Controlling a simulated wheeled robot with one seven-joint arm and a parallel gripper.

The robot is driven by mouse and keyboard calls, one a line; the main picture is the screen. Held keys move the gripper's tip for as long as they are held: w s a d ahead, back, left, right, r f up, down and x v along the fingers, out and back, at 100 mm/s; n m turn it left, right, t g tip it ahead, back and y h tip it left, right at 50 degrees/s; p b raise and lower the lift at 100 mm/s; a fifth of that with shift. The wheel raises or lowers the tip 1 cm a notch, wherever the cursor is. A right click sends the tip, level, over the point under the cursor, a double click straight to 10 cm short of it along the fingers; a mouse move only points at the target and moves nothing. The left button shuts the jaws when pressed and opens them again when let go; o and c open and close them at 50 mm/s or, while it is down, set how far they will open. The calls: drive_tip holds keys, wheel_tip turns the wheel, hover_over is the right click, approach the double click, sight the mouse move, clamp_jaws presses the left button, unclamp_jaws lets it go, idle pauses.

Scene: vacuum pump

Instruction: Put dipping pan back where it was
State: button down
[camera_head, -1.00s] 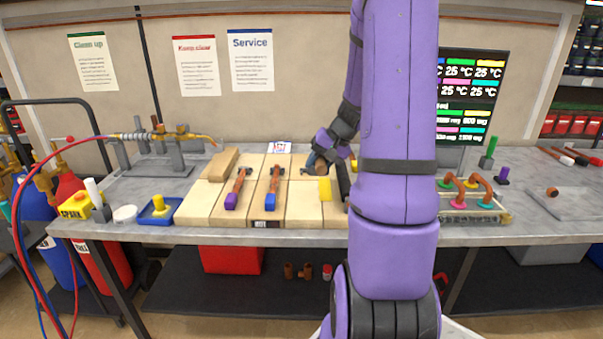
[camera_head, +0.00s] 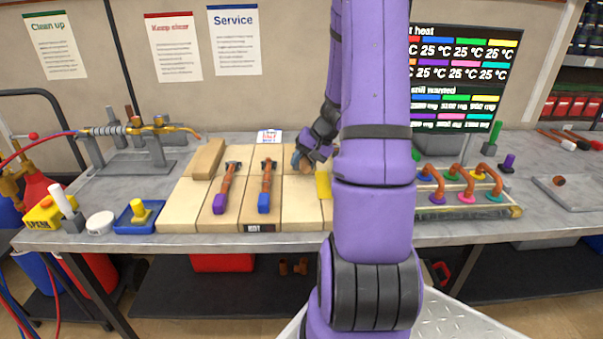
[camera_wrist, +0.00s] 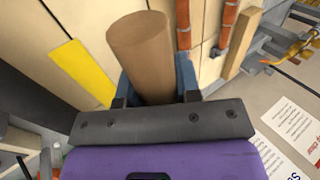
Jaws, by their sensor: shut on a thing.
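My gripper (camera_head: 305,158) is at the back of the pale wooden boards, right of the two orange-handled tools. In the wrist view my gripper (camera_wrist: 155,98) is shut on a brown cylinder (camera_wrist: 140,45), with blue surfaces on both sides of it. The brown cylinder also shows small in the head view (camera_head: 305,167). I cannot tell whether it is part of the dipping pan. A shallow blue tray (camera_head: 123,223) with a yellow block (camera_head: 139,211) in it sits on the bench at the left.
A purple-ended tool (camera_head: 219,203) and a blue-ended tool (camera_head: 264,202) lie on the boards. A yellow strip (camera_head: 323,184) is right of my gripper. A rack with orange bent pipes (camera_head: 461,180) stands at the right. My arm hides part of the bench.

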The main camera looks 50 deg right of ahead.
drive_tip(key=shift+f, duration=1.8)
drive_tip(key=c, duration=0.8)
unclamp_jaws()
drive_tip(key=shift+f, duration=0.15)
